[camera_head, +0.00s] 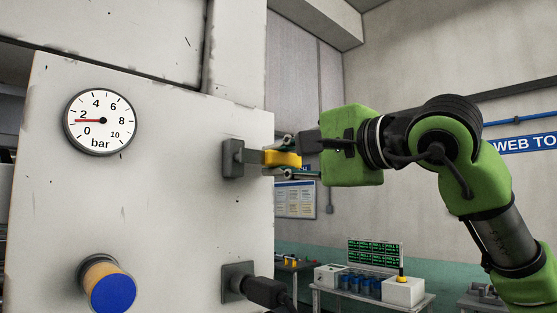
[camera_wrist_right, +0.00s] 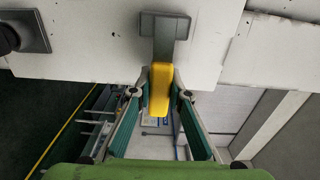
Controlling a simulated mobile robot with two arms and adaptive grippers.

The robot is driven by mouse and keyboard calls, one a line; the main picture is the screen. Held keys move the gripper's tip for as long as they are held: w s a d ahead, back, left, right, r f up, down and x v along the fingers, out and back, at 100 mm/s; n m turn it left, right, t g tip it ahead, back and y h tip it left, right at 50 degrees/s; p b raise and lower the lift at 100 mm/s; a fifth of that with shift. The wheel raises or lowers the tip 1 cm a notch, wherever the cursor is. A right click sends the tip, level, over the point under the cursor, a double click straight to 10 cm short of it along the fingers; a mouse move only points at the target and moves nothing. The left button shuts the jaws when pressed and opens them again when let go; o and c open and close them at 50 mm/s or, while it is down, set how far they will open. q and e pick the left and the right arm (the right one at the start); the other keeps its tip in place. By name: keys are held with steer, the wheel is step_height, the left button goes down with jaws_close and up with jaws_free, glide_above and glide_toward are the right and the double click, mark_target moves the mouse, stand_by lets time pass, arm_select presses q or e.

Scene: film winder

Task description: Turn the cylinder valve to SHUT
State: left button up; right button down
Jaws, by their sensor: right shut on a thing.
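The cylinder valve is a grey block (camera_head: 233,158) on the right side of the pale panel, with a yellow handle (camera_head: 283,159) sticking out to the right. My right gripper (camera_head: 280,157) is shut on the yellow handle, one finger above it and one below in the head view. In the right wrist view the yellow handle (camera_wrist_right: 160,88) lies between the two fingertips, below the grey block (camera_wrist_right: 165,25). No SHUT marking is readable. My left gripper is not in view.
A round gauge (camera_head: 100,121) on the panel has its red needle just below 2 bar. A blue-capped knob (camera_head: 110,290) and a black plug (camera_head: 265,291) sit lower on the panel. A table with equipment (camera_head: 370,285) stands behind. A notice (camera_head: 295,200) hangs on the back wall.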

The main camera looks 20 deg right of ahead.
steer(key=c, duration=1.9)
jaws_free()
steer(key=shift+s, duration=0.1)
steer(key=v, duration=1.2)
steer(key=shift+r, duration=0.1)
